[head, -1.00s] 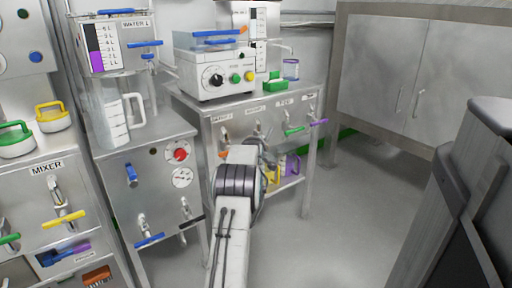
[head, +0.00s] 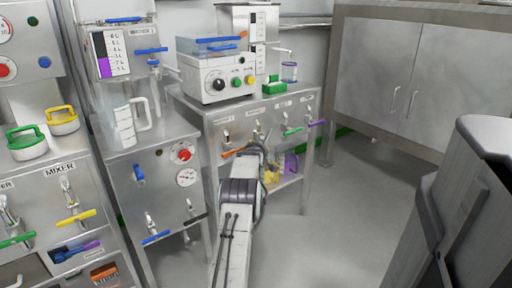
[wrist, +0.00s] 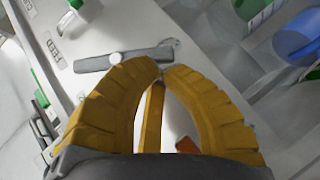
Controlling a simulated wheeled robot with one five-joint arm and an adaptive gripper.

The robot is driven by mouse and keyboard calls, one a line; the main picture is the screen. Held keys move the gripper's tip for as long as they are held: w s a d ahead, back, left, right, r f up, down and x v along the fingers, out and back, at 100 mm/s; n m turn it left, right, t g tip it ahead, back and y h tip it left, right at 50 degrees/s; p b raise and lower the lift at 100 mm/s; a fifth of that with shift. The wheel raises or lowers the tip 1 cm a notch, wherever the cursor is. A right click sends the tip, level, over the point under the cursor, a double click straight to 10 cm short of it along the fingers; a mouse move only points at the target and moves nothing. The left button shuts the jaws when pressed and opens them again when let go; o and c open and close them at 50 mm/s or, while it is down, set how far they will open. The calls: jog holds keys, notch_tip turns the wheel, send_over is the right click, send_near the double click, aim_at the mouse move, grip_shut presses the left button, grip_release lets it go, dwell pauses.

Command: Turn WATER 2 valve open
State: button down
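The bench (head: 205,110) in the head view has a row of valves on its front, with small labels too blurred to read surely. The orange handle (head: 232,153) is left of my gripper (head: 264,146); the green handle (head: 292,131) and purple handle (head: 317,122) are to its right. My gripper hides much of the valve between orange and green. In the wrist view, a grey bar handle (wrist: 125,60) with a pale round hub lies just beyond the yellow fingertips of my gripper (wrist: 161,66). The fingertips nearly meet, and the handle is not seen between them.
A white control box (head: 215,80) and green block (head: 273,86) stand on the bench. Yellow (head: 271,178) and purple (head: 291,164) containers sit on its lower shelf. A cart with a clear jug (head: 124,125) stands left.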

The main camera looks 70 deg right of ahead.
jog(key=shift+s+d+f, duration=0.1)
jog(key=shift+f, duration=0.3)
jog(key=shift+s+d+f, duration=0.2)
jog(key=shift+d+f, duration=0.1)
jog(key=shift+f, duration=0.2)
jog(key=shift+s+d+f, duration=0.1)
dwell(1.0)
